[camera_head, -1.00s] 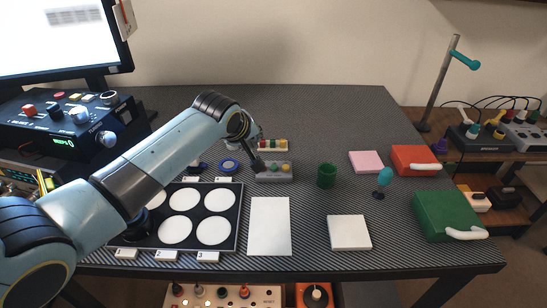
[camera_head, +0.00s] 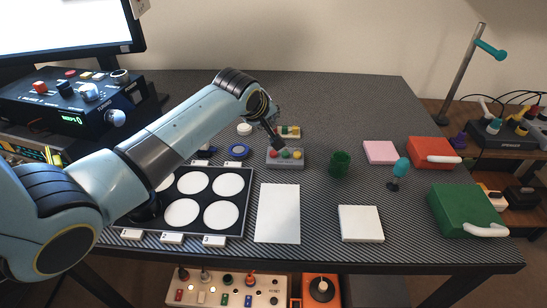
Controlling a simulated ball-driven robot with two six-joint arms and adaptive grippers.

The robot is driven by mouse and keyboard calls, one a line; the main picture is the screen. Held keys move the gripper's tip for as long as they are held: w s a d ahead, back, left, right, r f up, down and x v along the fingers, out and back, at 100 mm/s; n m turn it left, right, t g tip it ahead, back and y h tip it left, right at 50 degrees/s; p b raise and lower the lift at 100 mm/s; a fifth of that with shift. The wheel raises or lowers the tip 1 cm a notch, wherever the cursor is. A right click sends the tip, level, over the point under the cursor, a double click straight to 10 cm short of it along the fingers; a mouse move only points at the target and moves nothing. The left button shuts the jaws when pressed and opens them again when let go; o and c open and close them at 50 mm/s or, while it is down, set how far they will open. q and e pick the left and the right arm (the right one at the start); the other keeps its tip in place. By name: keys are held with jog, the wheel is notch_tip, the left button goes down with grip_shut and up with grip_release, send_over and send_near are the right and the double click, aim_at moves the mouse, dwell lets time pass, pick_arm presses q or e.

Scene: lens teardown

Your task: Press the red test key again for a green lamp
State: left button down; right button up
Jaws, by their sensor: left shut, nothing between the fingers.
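A small grey test box (camera_head: 285,163) sits on the dark table, right of the round-pad tray. On its top are a red key (camera_head: 275,155), a yellow one (camera_head: 286,155) and a green one (camera_head: 297,154). I cannot tell which is a lamp or whether any is lit. My left gripper (camera_head: 278,145) comes in from the left with its fingers shut and empty. Its dark tips point down at the back edge of the box, close to the red key. I cannot tell whether they touch the box. My right gripper is out of view.
A black tray with white round pads (camera_head: 247,222) lies at left front, a white sheet (camera_head: 278,213) beside it. A green cup (camera_head: 339,164) stands right of the box. A small block with coloured tops (camera_head: 288,132) is behind it. Green and red cases lie at right.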

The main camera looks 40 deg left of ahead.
pick_arm(q)
jog(key=b, duration=0.5)
send_over(271, 152)
notch_tip(271, 152, down, 5)
jog(key=shift+f, duration=0.85)
jog(key=shift+f, duration=0.15)
jog(key=shift+f, duration=0.25)
jog(key=shift+f, duration=0.4)
dwell(0.9)
jog(key=shift+r, duration=0.1)
jog(key=shift+r+p, duration=0.75)
jog(key=shift+p, duration=0.1)
